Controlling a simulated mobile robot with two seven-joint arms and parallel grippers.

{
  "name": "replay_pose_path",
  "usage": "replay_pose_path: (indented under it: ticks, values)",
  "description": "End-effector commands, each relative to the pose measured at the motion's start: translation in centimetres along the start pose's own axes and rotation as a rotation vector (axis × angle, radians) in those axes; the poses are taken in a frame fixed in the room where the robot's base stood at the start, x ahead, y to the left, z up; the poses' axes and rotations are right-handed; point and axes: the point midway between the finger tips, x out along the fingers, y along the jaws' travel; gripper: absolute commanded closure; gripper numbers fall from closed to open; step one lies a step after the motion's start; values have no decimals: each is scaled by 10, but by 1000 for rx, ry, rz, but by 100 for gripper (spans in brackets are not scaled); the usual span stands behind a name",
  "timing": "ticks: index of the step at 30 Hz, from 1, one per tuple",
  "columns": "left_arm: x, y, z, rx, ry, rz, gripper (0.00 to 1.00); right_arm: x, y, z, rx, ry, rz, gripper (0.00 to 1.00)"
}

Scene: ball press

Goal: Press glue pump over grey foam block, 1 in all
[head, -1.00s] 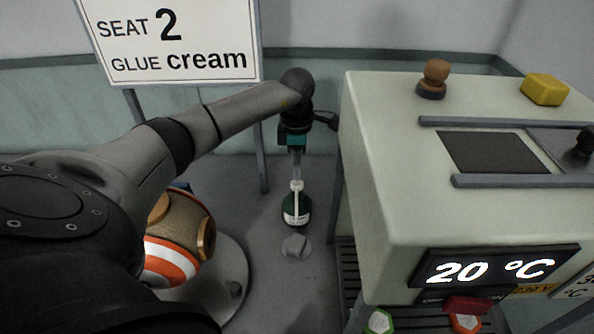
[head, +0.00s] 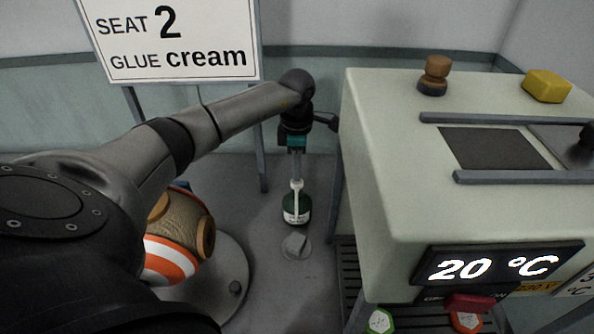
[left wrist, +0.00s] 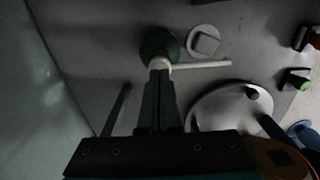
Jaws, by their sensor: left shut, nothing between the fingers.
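The glue pump (head: 297,208) is a dark green bottle with a white label and white pump head. It stands upright on the floor and also shows in the left wrist view (left wrist: 159,45). Its white nozzle (left wrist: 205,65) points right there. The grey foam block (head: 296,246) sits on a pale round disc in front of the bottle, and shows in the left wrist view (left wrist: 207,44). My left gripper (head: 297,178) points down, shut and empty, with its fingertips at the pump head; I cannot tell whether they touch it. My right gripper is not in view.
A pale machine (head: 375,150) with a 20 °C display stands close on the right. A sign (head: 170,40) reading "SEAT 2 GLUE cream" stands behind left. A round plate (head: 237,275) with an orange-and-white striped object (head: 170,262) lies at left.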

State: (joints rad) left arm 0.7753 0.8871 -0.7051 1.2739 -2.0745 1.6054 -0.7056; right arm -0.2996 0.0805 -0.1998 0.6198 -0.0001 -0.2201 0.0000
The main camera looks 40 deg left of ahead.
Motion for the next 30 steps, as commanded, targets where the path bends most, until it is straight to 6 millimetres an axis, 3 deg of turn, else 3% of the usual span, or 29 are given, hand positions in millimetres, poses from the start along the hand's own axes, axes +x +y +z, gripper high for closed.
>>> replay_pose_path:
  ticks: [20, 30]
  values:
    - [26, 0, 0, -1, 1, -1, 100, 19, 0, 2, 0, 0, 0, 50]
    - [22, -1, 0, 0, 2, -2, 100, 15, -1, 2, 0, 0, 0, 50]
